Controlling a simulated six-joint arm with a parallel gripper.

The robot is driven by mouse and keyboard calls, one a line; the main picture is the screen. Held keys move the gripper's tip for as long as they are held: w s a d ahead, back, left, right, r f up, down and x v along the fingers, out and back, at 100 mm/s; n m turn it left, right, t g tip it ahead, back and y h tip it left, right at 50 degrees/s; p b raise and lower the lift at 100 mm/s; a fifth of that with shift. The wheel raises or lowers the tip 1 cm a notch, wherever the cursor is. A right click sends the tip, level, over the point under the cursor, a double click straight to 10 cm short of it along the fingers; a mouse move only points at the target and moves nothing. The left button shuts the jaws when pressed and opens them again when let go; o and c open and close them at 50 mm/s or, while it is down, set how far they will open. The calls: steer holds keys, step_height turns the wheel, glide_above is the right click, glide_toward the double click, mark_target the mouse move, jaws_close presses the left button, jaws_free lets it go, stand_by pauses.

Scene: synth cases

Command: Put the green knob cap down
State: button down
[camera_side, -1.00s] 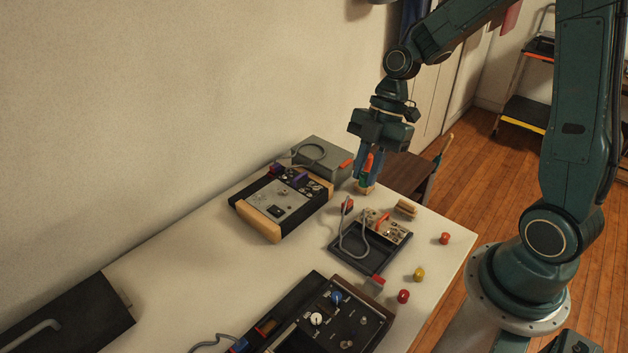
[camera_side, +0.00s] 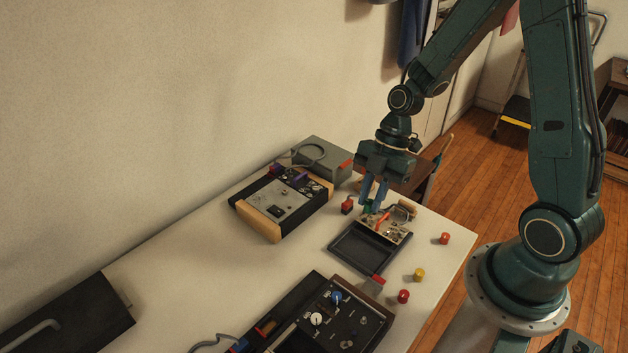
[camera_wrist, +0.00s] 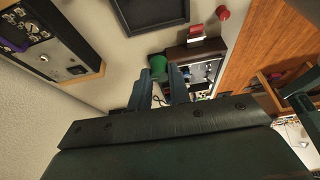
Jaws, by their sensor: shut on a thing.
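My gripper (camera_side: 373,208) points down over the far edge of the small panel with metal parts (camera_side: 382,226), beside the dark tray. Its blue-grey fingers are shut on the green knob cap (camera_side: 367,207), which shows small at the fingertips. In the wrist view, the green cap (camera_wrist: 158,65) sits at the tips of the two fingers (camera_wrist: 162,82), its round face partly covered by them. I cannot tell from these views whether the cap touches anything below it.
The dark tray (camera_side: 343,259) looks empty. A wood-ended device (camera_side: 258,222) is by the wall. Red caps (camera_side: 444,238) (camera_side: 403,296) and a yellow cap (camera_side: 419,275) stand right. Bare tabletop (camera_side: 200,265) lies left.

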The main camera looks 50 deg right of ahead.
step_height(320, 180, down, 9)
steer(key=shift+f, duration=0.1)
stand_by(0.4)
steer(key=shift+f, duration=0.1)
steer(key=shift+f, duration=1.8)
steer(key=shift+f, duration=0.6)
steer(key=c, duration=1.3)
jaws_free()
steer(key=shift+r, duration=0.15)
